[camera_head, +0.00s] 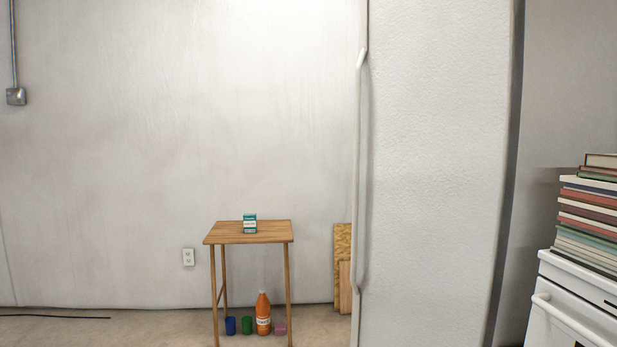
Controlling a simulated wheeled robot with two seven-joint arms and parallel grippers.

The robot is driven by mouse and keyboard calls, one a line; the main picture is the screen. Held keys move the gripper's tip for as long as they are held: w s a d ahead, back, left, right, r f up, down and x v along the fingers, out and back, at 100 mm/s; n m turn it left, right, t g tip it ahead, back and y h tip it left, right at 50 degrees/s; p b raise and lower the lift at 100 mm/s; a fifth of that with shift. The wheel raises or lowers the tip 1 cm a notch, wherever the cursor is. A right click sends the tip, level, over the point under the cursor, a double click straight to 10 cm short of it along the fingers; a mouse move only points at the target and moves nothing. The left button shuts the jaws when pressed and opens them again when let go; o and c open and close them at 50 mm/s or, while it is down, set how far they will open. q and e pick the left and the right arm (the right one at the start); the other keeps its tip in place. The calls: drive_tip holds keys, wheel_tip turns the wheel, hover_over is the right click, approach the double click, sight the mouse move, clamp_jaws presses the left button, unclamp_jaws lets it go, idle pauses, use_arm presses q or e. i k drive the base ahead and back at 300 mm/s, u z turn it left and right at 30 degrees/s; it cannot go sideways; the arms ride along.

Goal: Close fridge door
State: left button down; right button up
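The fridge door (435,170) is a tall white textured panel right of the middle, running past the top and bottom of the view. Its long white vertical handle (360,170) stands out along the panel's left edge. A dark strip (508,170) runs down the panel's right edge. How far the door stands open cannot be told, and the fridge's inside does not show. Neither of my grippers is in view.
A small wooden table (248,232) bears a teal box (250,223). An orange bottle (263,314) and cups stand beneath it. At right, stacked books (590,215) sit on a white stove (575,300). The floor left of the table looks mostly clear.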

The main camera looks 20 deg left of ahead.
sight(433, 79)
drive_tip(key=u, duration=0.5)
drive_tip(key=i, duration=0.8)
drive_tip(key=z, duration=0.45)
drive_tip(key=i, duration=0.9)
drive_tip(key=z, duration=0.95)
